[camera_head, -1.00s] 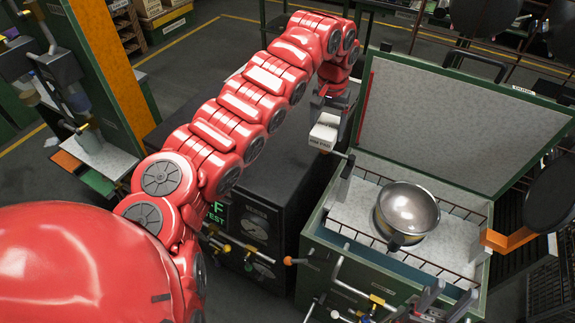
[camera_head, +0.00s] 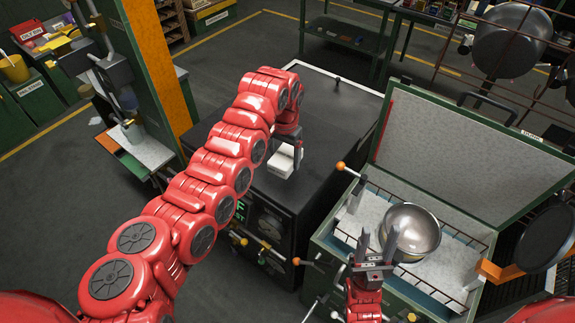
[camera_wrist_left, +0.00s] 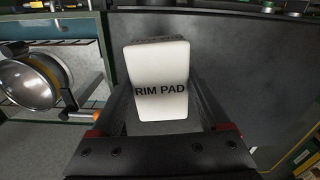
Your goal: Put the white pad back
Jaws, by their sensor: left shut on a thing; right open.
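The white pad (camera_head: 283,165), lettered "RIM PAD" in the left wrist view (camera_wrist_left: 160,95), is between the fingers of my left gripper (camera_head: 289,152). The gripper is shut on it. In the head view the pad appears over the top of the dark cabinet (camera_head: 330,120); I cannot tell whether it touches it. My right gripper (camera_head: 378,241) is open and empty, its fingers pointing up in front of the pot. The shiny metal pot (camera_head: 413,226) sits in the green open-lidded bin (camera_head: 335,262); it also shows in the left wrist view (camera_wrist_left: 30,83).
The raised lid (camera_head: 450,150) stands behind the bin. An orange bracket (camera_head: 500,271) and a black pan (camera_head: 546,238) are at the right. Handles with orange knobs (camera_head: 341,166) stick out between cabinet and bin. Much of the cabinet top is clear.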

